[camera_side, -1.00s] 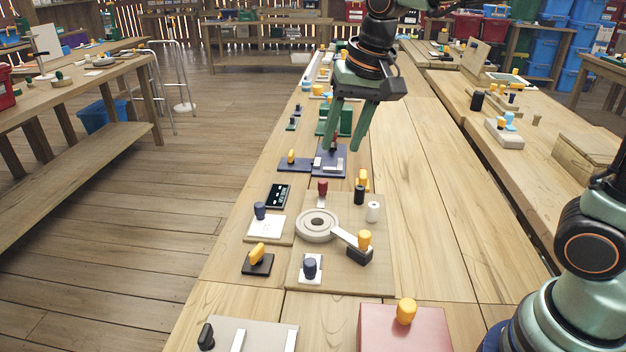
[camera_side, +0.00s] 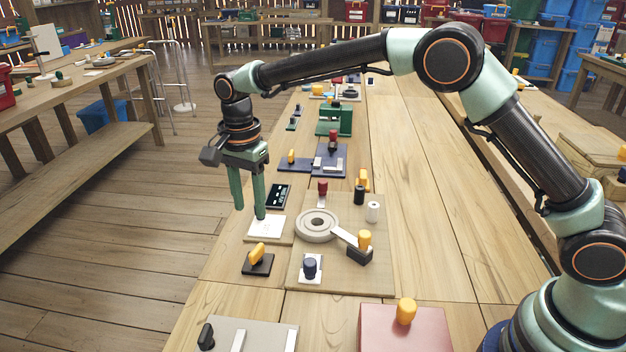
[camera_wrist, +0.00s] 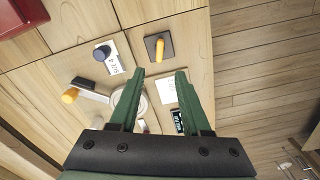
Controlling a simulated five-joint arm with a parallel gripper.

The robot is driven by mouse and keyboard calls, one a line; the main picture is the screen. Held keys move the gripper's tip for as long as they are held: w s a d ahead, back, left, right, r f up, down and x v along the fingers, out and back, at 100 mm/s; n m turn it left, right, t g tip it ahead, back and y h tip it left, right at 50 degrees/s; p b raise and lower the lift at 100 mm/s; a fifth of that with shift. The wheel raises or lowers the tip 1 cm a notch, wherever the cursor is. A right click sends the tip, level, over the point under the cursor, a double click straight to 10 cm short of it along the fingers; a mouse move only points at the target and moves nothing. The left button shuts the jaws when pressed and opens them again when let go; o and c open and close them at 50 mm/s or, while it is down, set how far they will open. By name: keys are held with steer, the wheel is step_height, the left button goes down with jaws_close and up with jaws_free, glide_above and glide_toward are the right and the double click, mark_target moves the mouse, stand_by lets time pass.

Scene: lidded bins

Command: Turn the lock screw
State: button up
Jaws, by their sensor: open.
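My gripper (camera_side: 249,213) is open and empty, pointing down over the left edge of the bench. Its fingers also show in the wrist view (camera_wrist: 160,73). No part is clearly marked as the lock screw. Another dark blue knob (camera_side: 310,266) stands on a white plate nearer the camera. A yellow knob (camera_side: 257,253) sits on a black plate just beside it.
A grey ring (camera_side: 304,235) with a light lever lies on a wooden board, with a yellow-topped black block (camera_side: 359,256) at the lever's end. A dark display (camera_side: 279,195) lies behind the white plate. A pink box (camera_side: 392,334) is in front.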

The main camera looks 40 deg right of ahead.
mark_target(256, 249)
step_height(256, 249, down, 11)
steer(key=shift+r, duration=0.1)
stand_by(0.3)
jaws_close()
